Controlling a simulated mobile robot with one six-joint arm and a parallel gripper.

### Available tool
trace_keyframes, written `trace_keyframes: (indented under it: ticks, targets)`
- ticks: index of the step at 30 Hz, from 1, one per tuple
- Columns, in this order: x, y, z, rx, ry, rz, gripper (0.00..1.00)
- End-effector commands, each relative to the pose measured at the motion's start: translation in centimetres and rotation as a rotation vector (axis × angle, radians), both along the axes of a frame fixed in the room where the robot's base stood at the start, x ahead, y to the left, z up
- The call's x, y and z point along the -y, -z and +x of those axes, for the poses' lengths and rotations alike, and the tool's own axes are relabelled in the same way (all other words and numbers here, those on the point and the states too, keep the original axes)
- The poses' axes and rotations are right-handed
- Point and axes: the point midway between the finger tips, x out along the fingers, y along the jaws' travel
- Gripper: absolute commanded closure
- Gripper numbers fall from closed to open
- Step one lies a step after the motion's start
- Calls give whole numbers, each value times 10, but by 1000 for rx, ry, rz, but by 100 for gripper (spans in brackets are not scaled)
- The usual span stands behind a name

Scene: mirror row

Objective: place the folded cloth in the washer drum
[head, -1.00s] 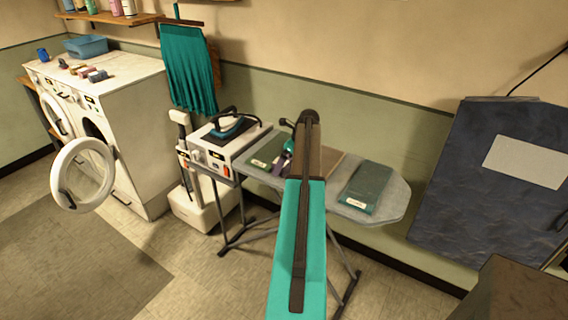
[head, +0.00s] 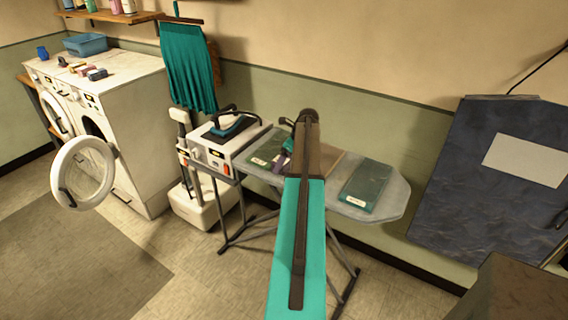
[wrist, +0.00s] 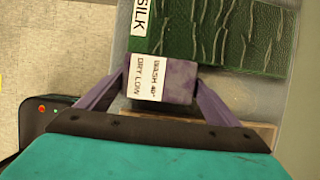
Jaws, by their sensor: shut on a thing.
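My gripper (wrist: 160,105) is shut on a small purple folded cloth (wrist: 172,75) with a white care label, seen in the wrist view. In the head view my gripper (head: 285,155) is over the ironing board (head: 398,196), mostly hidden behind my arm. I cannot tell whether the cloth still touches the board. The front washer (head: 135,95) stands at the left. Its round door (head: 108,181) is swung open, and the dark drum opening (head: 97,127) is partly visible behind it.
A dark green folded cloth (head: 366,183) lies on the board, right of my arm. The wrist view shows a green cloth (wrist: 220,30) labelled SILK beyond the purple one. An iron (head: 232,125) sits on its station at the board's left end. The floor before the washers is clear.

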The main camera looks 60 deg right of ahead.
Motion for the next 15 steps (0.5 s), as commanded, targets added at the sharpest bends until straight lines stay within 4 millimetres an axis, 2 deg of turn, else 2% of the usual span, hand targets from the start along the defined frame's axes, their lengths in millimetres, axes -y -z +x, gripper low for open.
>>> trace_keyframes:
  ticks: [8, 15]
  targets:
    - [0, -2, 0, 0, 0, 0, 42]
    - [1, -13, 0, 1, 1, -2, 42]
